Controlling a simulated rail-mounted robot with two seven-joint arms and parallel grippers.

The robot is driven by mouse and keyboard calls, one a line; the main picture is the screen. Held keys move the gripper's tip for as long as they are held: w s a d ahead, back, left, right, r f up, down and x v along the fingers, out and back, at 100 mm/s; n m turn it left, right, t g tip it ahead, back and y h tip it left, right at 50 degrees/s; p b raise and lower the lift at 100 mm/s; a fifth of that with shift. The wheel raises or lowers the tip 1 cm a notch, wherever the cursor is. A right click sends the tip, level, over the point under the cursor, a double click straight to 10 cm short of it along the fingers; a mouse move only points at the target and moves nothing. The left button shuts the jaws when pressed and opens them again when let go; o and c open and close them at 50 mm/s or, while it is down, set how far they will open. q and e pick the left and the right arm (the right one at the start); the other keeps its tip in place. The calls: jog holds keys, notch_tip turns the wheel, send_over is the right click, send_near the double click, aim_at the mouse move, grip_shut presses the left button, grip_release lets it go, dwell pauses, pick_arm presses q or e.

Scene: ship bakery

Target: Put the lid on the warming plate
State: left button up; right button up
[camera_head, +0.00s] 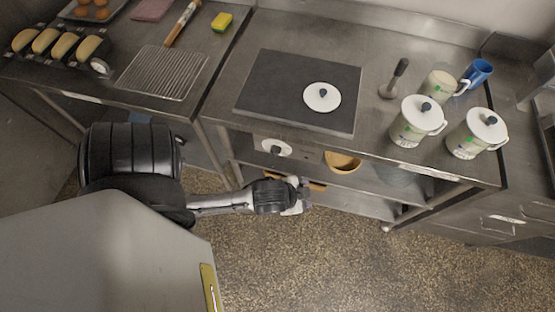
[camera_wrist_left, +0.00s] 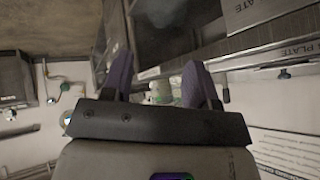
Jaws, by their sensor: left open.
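The dark, flat warming plate (camera_head: 265,82) lies on the steel counter in the head view. A round white lid (camera_head: 313,103) with a dark knob rests flat on its right part. Another white round piece with a dark knob (camera_head: 270,145) shows below the counter's front edge; I cannot tell if it is a second lid. My left gripper (camera_head: 303,194) is low in front of the counter, away from the lid. In the left wrist view its two purple fingers (camera_wrist_left: 160,80) are apart with nothing between them. My right gripper is not in view.
Two lidded white jugs (camera_head: 408,130) (camera_head: 465,144), an open jug (camera_head: 438,86), a blue cup (camera_head: 480,72) and a dark-handled tool (camera_head: 396,78) stand right of the plate. A wire rack (camera_head: 165,72) and bread loaves (camera_head: 60,44) lie left. A yellow bowl (camera_head: 343,162) sits below the counter.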

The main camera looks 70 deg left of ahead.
pick_arm(q)
jog(key=s+d+f+g+h, duration=0.1)
jog(key=s+d+g, duration=0.2)
jog(key=s, duration=0.5)
jog(key=shift+s+f+n+g+h, duration=0.25)
jog(key=shift+n+g+h, duration=0.05)
jog(key=shift+g, duration=0.2)
